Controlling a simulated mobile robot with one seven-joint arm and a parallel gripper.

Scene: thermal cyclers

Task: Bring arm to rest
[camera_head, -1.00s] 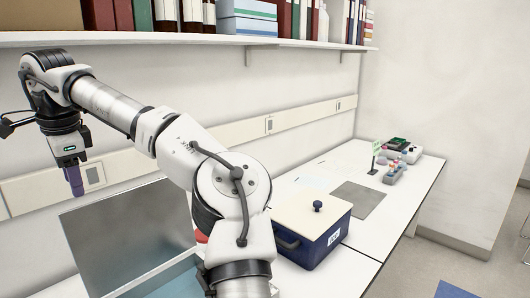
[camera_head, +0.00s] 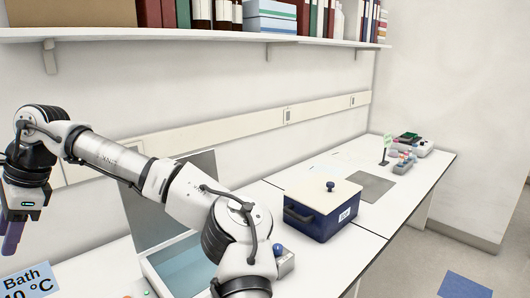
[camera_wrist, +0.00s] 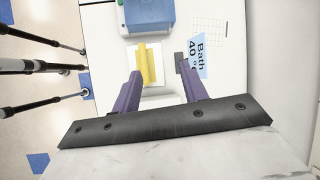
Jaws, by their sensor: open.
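My gripper (camera_wrist: 158,76) shows in the wrist view with its two purple fingers apart and nothing between them. Below the fingers lies a yellow piece (camera_wrist: 149,64) on a white base, lower down on the bench and apart from them. In the head view my gripper (camera_head: 10,235) is at the far left edge, pointing down, partly cut off by the frame. My arm stretches from the lower middle to the left, above the bench.
A "Bath 40 °C" sign (camera_head: 27,282) is at the lower left. An open water bath (camera_head: 185,268) stands under my arm. A blue box with a cream lid (camera_head: 320,212) stands to the right. A shelf (camera_head: 200,33) runs above. A grey mat (camera_head: 371,186) lies bare beyond the box.

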